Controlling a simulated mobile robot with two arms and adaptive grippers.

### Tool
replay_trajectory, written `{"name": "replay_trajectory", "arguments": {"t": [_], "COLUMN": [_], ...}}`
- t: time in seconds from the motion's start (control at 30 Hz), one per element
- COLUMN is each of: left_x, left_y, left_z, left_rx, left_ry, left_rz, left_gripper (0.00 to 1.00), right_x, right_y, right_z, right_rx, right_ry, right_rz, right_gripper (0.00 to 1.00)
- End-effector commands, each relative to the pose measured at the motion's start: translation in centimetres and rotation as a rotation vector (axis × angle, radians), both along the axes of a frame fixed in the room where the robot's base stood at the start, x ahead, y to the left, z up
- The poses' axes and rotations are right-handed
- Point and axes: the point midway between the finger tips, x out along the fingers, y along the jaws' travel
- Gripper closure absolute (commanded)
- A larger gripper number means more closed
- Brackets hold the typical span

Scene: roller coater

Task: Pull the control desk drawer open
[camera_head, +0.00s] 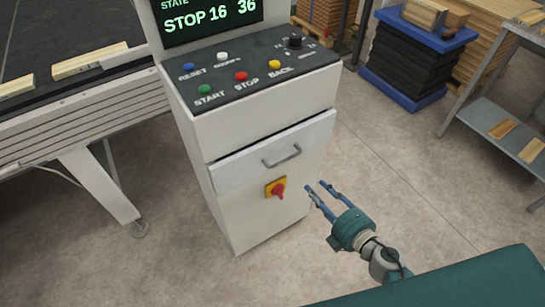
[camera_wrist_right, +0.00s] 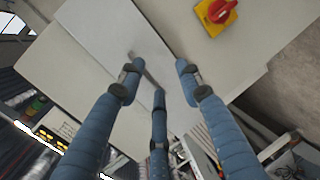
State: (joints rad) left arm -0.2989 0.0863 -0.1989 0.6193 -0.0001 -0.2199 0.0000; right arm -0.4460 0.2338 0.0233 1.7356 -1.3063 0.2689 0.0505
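The control desk (camera_head: 255,210) is a pale cabinet with a sloped black button panel. Its drawer (camera_head: 235,171) has a white front that stands slightly proud of the cabinet. A grey bar handle (camera_head: 282,157) sits in the middle of that front. My right gripper (camera_head: 317,187) is open and empty, to the right of and lower than the handle in the head view, apart from it. In the right wrist view the spread fingers (camera_wrist_right: 157,80) point toward the drawer front (camera_wrist_right: 165,45); the handle (camera_wrist_right: 148,72) shows between them, partly hidden by a finger. My left gripper is not in view.
A red and yellow rotary switch (camera_head: 277,188) sits below the drawer. A conveyor (camera_head: 90,105) with wooden boards stands left. A blue and black lift table (camera_head: 405,60) and a metal shelf (camera_head: 500,125) stand right. The floor before the desk is clear.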

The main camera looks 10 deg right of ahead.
Motion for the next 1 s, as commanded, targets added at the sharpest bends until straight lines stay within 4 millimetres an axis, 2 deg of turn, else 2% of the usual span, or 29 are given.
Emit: {"name": "replay_trajectory", "arguments": {"t": [0.03,0.1,0.2,0.37,0.7,0.8,1.0], "left_x": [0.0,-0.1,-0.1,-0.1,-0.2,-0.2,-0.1], "left_y": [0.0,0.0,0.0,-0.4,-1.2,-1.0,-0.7], "left_z": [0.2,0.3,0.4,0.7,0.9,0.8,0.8], "left_rx": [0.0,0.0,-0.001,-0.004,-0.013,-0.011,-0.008], "left_ry": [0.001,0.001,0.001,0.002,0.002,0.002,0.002], "left_rz": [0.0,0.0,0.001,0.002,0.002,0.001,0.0], "left_gripper": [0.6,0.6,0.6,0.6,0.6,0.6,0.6], "right_x": [0.2,0.3,0.6,2.4,8.2,9.3,10.3], "right_y": [0.4,0.9,1.2,1.8,4.0,4.4,4.8], "right_z": [2.1,3.9,4.9,4.8,3.4,3.0,2.7], "right_rx": [-0.05,-0.099,-0.133,-0.134,-0.132,-0.132,-0.133], "right_ry": [-0.039,-0.076,-0.099,-0.104,-0.102,-0.102,-0.099], "right_rz": [0.035,0.07,0.091,0.092,0.092,0.091,0.092], "right_gripper": [0.65,0.65,0.65,0.65,0.65,0.65,0.65]}}
